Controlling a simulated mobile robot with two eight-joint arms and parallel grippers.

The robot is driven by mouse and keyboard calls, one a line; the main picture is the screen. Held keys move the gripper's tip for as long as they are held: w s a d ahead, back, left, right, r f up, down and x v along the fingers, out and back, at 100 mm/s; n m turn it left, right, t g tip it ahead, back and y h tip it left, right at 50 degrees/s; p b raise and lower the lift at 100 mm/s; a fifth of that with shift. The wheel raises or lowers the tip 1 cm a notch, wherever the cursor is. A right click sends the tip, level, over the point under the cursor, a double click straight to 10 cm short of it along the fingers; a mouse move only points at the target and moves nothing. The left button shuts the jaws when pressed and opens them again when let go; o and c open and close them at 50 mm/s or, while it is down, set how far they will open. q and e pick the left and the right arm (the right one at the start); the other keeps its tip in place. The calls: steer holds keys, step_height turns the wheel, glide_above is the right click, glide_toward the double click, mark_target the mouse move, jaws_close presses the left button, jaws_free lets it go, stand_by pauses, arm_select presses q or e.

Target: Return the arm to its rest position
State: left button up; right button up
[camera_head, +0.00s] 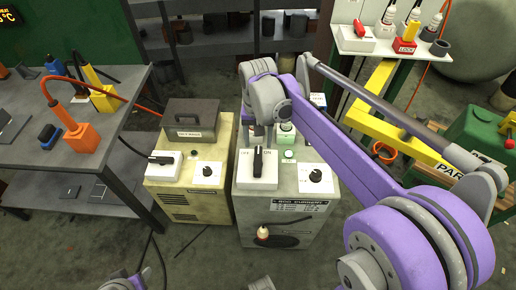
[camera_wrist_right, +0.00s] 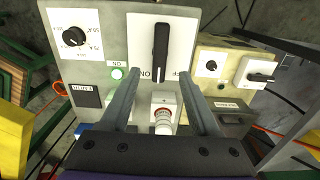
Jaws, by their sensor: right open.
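My right arm (camera_head: 345,150) comes in from the right in the head view and reaches over the grey power cabinet (camera_head: 285,220). My right gripper (camera_wrist_right: 158,75) is open and empty in the wrist view. Its two fingers stand apart above the cabinet top, with a small white box with a round cap (camera_wrist_right: 163,115) in view between them. A black lever switch (camera_wrist_right: 160,52) on a white plate lies beyond the fingertips; it also shows in the head view (camera_head: 258,160). In the head view the fingers are largely hidden by the wrist. My left gripper is not visible.
A beige cabinet (camera_head: 187,195) stands left of the grey one. A dark workbench (camera_head: 108,130) with an orange tool (camera_head: 80,137) is at the left. A yellow frame (camera_head: 385,125), a white shelf (camera_head: 385,45) and a green machine (camera_head: 475,135) are on the right.

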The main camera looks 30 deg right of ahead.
steer(key=shift+r, duration=1.2)
steer(key=s+a+f+n+t+p, duration=0.2)
steer(key=s+a+n, duration=0.1)
steer(key=s, duration=0.4)
steer(key=s+a+f+n+t+p, duration=0.2)
steer(key=s+a+n+t+p, duration=0.1)
steer(key=s, duration=0.5)
steer(key=shift+s+a, duration=0.3)
steer(key=shift+a, duration=0.1)
